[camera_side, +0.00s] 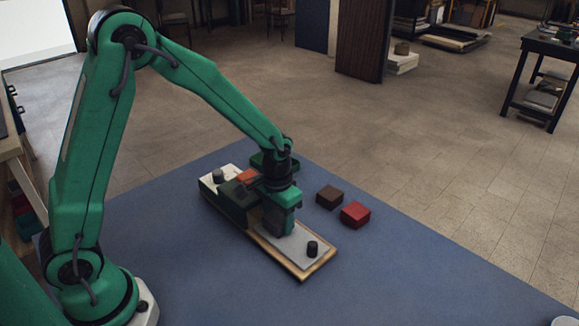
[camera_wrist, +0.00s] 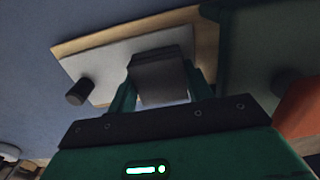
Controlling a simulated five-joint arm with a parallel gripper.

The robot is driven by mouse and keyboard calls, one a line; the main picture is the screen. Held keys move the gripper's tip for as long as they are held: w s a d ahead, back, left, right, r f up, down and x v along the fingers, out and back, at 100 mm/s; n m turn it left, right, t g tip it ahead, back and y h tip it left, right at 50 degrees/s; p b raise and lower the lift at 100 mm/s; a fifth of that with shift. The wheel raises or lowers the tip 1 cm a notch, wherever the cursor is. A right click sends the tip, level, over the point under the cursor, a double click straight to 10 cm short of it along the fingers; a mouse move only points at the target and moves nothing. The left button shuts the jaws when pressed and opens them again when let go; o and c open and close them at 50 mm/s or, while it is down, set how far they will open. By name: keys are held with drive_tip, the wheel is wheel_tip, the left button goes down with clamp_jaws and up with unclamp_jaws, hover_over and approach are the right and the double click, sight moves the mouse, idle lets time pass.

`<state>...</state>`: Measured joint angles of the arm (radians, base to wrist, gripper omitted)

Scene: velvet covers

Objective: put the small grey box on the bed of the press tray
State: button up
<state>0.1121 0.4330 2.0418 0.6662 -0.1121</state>
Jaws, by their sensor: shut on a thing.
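The press tray has a pale grey bed (camera_side: 302,243) with a wooden rim, and it lies on the blue table. The bed also shows in the wrist view (camera_wrist: 105,62). My gripper (camera_wrist: 160,84) points down over the bed and is shut on the small grey box (camera_wrist: 161,86), with a green finger on each side of it. In the side view my gripper (camera_side: 280,228) hides most of the box. The box is over the bed, low and close to it; I cannot tell whether they touch.
A dark knob (camera_side: 312,248) stands at the bed's near end. A dark green block (camera_side: 238,202) and an orange piece (camera_side: 247,176) are at the other side of my gripper. Brown (camera_side: 329,196) and red (camera_side: 355,214) boxes lie to the right.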

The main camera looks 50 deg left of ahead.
sight(278, 217)
drive_tip(key=shift+f, duration=0.1)
drive_tip(key=o, duration=0.7)
wheel_tip(278, 217, up, 12)
drive_tip(key=shift+r, duration=0.2)
idle(0.7)
